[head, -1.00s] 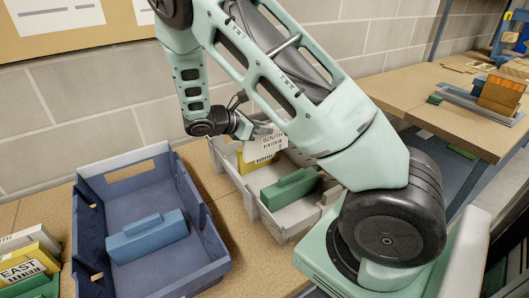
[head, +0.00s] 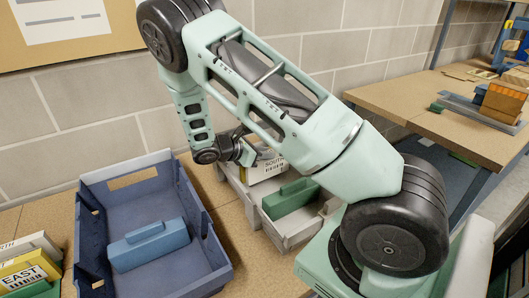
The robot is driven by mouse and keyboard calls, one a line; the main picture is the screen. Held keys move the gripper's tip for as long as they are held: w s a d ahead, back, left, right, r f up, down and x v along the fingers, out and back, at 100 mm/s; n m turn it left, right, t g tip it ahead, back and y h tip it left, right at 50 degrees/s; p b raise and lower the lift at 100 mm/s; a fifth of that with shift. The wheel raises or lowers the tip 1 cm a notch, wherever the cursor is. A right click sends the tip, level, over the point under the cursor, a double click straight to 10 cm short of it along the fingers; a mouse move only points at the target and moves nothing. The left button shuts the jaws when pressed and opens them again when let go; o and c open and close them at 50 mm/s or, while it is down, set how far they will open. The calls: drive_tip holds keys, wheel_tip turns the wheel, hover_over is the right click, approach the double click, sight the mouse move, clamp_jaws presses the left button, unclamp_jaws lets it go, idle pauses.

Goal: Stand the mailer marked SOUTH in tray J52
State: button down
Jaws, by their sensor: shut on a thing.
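The mailer marked SOUTH (head: 267,172) has a white label with a barcode. It is upright inside the back part of a pale grey tray (head: 291,236), behind a green block (head: 290,198). My gripper (head: 250,156) is shut on the mailer's upper part from the left. The mailer's lower part is hidden, so I cannot tell whether it touches the tray floor. A blue tray (head: 217,255) stands to the left with a blue block (head: 148,244) in it. No J52 marking is readable on either tray.
Other mailers, one marked EAST (head: 25,277), stand at the lower left. The block wall (head: 90,125) is close behind the trays. A second bench (head: 420,115) with boxes is at the right. The blue tray has free floor around its block.

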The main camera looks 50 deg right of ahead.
drive_tip(key=shift+f, duration=0.3)
drive_tip(key=c, duration=1.3)
unclamp_jaws()
drive_tip(key=shift+r, duration=0.15)
drive_tip(key=shift+r, duration=0.4)
drive_tip(key=b+v, duration=0.2)
drive_tip(key=v, duration=1)
drive_tip(key=s+a+r+m+y, duration=0.1)
drive_tip(key=s+a+y, duration=0.1)
drive_tip(key=s+a, duration=0.2)
drive_tip(key=s+a+r+m+t+y, duration=0.1)
drive_tip(key=s+a+y, duration=0.2)
drive_tip(key=s+a, duration=0.2)
drive_tip(key=s+a+r+m+y, duration=0.1)
drive_tip(key=s+a+y, duration=0.2)
drive_tip(key=a, duration=0.6)
drive_tip(key=shift+s+r+m+t, duration=0.15)
drive_tip(key=shift+s+m+t, duration=0.2)
drive_tip(key=shift+s, duration=0.6)
drive_tip(key=s+a+r+m+t+y, duration=0.1)
drive_tip(key=s+a+m+y, duration=0.1)
drive_tip(key=s+a, duration=0.2)
drive_tip(key=s+a+r+m+y, duration=0.1)
drive_tip(key=s+a+r+y, duration=0.1)
drive_tip(key=s, duration=0.7)
drive_tip(key=shift+a+r+m+t+y, duration=0.2)
drive_tip(key=shift+a+m+t+y, duration=0.25)
drive_tip(key=shift+a, duration=0.75)
